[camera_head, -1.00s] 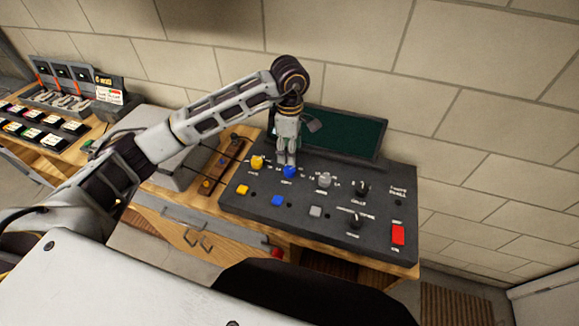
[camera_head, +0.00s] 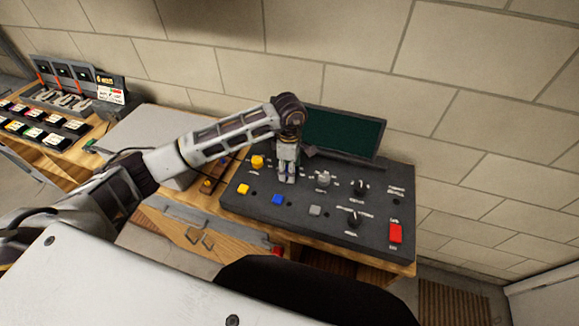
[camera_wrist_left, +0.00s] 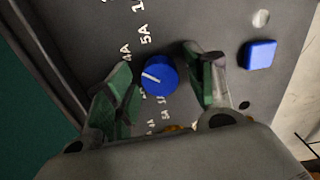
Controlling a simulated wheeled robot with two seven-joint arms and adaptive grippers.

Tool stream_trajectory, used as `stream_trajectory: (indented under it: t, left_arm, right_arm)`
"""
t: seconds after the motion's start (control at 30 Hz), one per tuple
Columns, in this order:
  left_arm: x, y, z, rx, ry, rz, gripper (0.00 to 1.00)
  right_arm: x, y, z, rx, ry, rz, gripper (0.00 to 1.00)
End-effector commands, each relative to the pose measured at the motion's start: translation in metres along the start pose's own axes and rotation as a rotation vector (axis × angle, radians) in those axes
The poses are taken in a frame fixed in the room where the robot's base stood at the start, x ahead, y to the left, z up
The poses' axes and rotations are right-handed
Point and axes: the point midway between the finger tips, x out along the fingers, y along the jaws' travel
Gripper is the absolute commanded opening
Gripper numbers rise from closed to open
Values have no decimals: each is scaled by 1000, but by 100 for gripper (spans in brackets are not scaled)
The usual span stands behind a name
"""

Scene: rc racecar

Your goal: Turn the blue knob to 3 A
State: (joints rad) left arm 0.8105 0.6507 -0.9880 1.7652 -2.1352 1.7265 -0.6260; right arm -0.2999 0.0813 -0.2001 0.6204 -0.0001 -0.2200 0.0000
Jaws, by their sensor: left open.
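The blue knob (camera_wrist_left: 158,77) is on the dark control panel (camera_head: 330,222). In the left wrist view it stands between the two spread fingers of my left gripper (camera_wrist_left: 163,82), with a gap visible on the right side. A white pointer line shows on its top, and white labels such as 4A and 5A are printed around it. Which label it points to is hard to tell. In the head view my left gripper (camera_head: 286,179) points down at the panel and hides the knob. My right gripper is not in view.
A yellow knob (camera_head: 257,162), a grey knob (camera_head: 323,178) and black knobs (camera_head: 360,187) stand near my gripper. A blue button (camera_head: 277,199) lies in front. A dark green screen (camera_head: 343,134) stands behind.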

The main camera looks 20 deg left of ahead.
Motion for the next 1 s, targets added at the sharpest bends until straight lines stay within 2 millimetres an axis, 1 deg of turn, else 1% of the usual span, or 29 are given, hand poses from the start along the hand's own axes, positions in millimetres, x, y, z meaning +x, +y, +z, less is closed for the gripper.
stream_trajectory:
  t: [0.13, 0.4, 0.5, 0.77, 1.0]
  left_arm:
    - [0, 0, 0, 0, 0, 0, 54]
    - [0, 0, 0, 0, 0, 0, 19]
    - [0, 0, 0, 0, 0, 0, 9]
    - [0, 0, 0, -15, 0, 1, 9]
    - [0, 1, 0, -81, 0, 1, 9]
  right_arm:
    - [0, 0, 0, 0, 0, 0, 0]
    - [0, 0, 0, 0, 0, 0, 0]
    - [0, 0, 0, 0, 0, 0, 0]
    - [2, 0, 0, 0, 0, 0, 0]
    - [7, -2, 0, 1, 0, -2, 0]
